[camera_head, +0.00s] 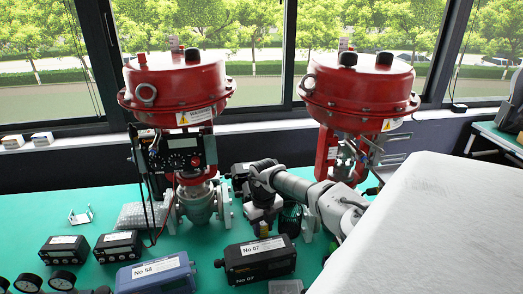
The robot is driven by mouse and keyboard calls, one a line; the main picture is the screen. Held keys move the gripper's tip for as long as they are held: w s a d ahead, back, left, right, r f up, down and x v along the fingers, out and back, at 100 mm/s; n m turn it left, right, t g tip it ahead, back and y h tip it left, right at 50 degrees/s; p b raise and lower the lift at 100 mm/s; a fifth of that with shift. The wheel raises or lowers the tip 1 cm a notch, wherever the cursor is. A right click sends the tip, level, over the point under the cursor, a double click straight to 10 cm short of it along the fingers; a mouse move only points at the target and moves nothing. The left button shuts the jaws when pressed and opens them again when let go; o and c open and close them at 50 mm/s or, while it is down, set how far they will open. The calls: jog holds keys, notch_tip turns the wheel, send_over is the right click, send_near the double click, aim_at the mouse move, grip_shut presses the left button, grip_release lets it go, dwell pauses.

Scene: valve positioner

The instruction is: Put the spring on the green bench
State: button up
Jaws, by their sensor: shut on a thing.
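The green bench (110,205) runs across the view below the windows. My arm reaches in from the right over it and bends down at my gripper (265,218), between the two red-topped valves. I cannot tell whether the spring touches the bench. A small yellow spot shows just below the gripper.
A red-topped valve (178,90) stands at left, another (358,95) behind my arm. Bare bench shows at far left.

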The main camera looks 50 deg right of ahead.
jog(key=shift+f, duration=0.2)
jog(key=o, duration=1)
notch_tip(320, 180, up, 12)
jog(key=b, duration=0.3)
jog(key=shift+r, duration=0.2)
